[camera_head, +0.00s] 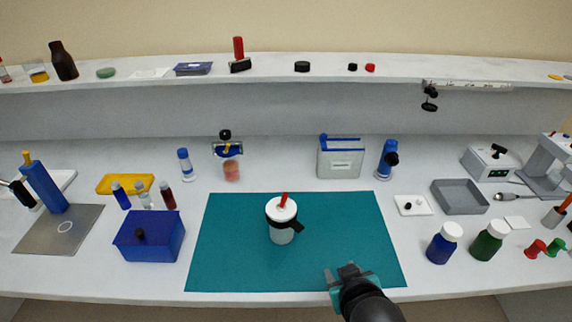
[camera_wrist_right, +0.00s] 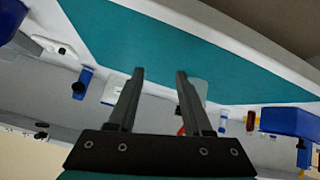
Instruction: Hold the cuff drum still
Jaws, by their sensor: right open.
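The cuff drum, which I take to be the white drum (camera_head: 281,232) with a black band and a red piece on its lid, stands upright near the middle of the teal mat (camera_head: 225,250). My right gripper (camera_head: 346,270) is open and empty over the mat's front edge, to the right of the drum and nearer to me, apart from it. In the right wrist view my gripper (camera_wrist_right: 159,74) shows its two fingers spread with nothing between the tips. A pale part of the drum (camera_wrist_right: 200,88) shows there, partly hidden behind the right finger. My left gripper is not in view.
A blue box (camera_head: 150,240) stands left of the mat. A blue bottle (camera_head: 443,245) and a green bottle (camera_head: 488,242) stand to its right. A white-and-blue container (camera_head: 340,160) stands behind it. The mat around the drum is clear.

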